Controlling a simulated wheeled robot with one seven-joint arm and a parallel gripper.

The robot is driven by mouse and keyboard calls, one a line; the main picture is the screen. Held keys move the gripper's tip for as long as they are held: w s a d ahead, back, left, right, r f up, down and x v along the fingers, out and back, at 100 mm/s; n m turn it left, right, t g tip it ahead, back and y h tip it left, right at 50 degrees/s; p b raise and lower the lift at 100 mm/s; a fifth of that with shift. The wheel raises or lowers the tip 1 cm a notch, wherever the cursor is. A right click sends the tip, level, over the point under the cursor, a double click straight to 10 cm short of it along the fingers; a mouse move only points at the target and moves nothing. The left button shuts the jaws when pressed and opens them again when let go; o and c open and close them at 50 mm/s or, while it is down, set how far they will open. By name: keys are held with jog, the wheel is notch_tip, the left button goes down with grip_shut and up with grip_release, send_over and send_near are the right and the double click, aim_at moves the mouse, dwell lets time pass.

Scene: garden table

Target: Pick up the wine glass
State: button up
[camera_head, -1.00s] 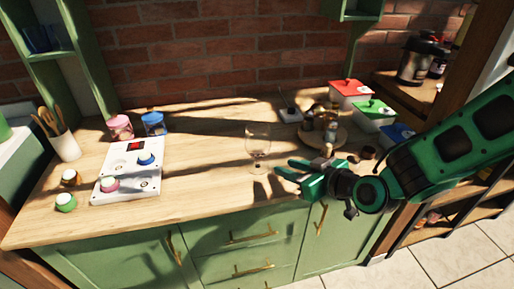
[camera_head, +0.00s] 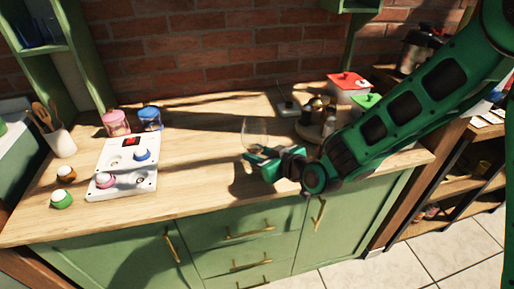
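The clear wine glass (camera_head: 255,130) stands upright on the wooden counter, right of the white panel. Its bowl shows above my gripper, while its stem and foot are largely hidden. My gripper (camera_head: 256,157) is low over the counter at the height of the stem, its fingers pointing left. The fingers overlap the stem in this view. I cannot tell whether they are around the stem or in front of it, or whether they touch it. The finger gap is too small to make out.
A white panel (camera_head: 122,170) with knobs lies to the left, near pink (camera_head: 116,123) and blue (camera_head: 150,119) jars. A round wooden tray (camera_head: 305,131) with bottles stands right of the glass, partly behind my arm. Red-lidded (camera_head: 348,83) and green-lidded boxes stand at the back right.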

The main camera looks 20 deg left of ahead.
jog(key=shift+w+a+f, duration=0.15)
jog(key=shift+w+a, duration=0.05)
jog(key=shift+a, duration=0.1)
grip_shut()
